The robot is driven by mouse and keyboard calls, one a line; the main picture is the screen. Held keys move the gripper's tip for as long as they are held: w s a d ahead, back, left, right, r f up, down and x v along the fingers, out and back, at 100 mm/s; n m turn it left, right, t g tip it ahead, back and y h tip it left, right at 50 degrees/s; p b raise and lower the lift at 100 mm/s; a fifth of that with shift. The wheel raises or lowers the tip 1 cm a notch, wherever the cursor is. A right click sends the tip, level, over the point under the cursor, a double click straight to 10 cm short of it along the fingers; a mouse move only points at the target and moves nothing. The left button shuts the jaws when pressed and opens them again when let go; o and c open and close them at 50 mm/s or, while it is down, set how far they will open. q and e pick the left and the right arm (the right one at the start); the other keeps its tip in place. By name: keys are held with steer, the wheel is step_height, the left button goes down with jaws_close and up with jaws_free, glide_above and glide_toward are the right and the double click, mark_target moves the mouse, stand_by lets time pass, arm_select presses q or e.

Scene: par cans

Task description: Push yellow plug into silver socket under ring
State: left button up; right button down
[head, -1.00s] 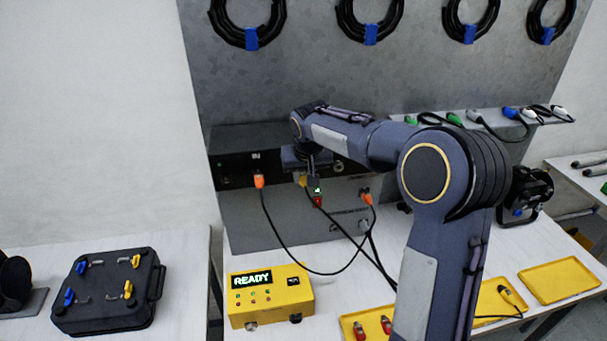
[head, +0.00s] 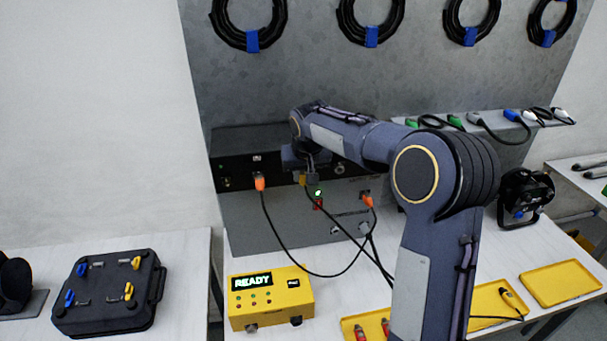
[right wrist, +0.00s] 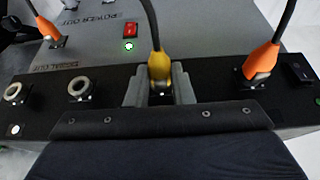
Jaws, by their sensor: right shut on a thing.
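The yellow plug (right wrist: 158,66) is between the grey fingers of my right gripper (right wrist: 160,88) in the right wrist view, its black cable leading away. It also shows in the head view (head: 303,180), small beside the right gripper (head: 310,176). The gripper is shut on the plug at the black panel. The plug's front end and the socket behind it are mostly hidden, so I cannot tell how deep it sits. Two empty silver sockets (right wrist: 80,88) show to the left in the wrist view. I cannot make out a ring mark. My left gripper is out of view.
An orange plug (head: 260,182) sits in the black panel; another (head: 367,200) sits in the grey box's lower front. A red switch (head: 318,203) and a lit green lamp (head: 318,191) lie below the gripper. A yellow READY box (head: 270,298) stands in front. Black cables hang between.

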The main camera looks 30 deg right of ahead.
steer(key=c, duration=1.2)
jaws_free()
steer(key=b+v, duration=0.1)
steer(key=v, duration=0.7)
steer(key=shift+b, duration=0.35)
steer(key=s+a+f+y+b, duration=0.1)
steer(key=s+f+y, duration=0.1)
steer(key=s, duration=0.7)
steer(key=s+a+f+y+b, duration=0.1)
steer(key=s+a+f, duration=0.1)
steer(key=s, duration=0.7)
steer(key=s+a+f, duration=0.2)
steer(key=s+f, duration=0.1)
steer(key=s, duration=0.2)
steer(key=s+a+f+n+y, duration=0.1)
steer(key=s+a+f, duration=0.1)
steer(key=s+f, duration=0.1)
steer(key=s+a+f+t+y, duration=0.1)
steer(key=s+a+f, duration=0.2)
steer(key=s, duration=0.3)
steer(key=shift+s+f+n+b, duration=0.3)
steer(key=shift+s+f+b, duration=0.1)
steer(key=shift+f, duration=0.1)
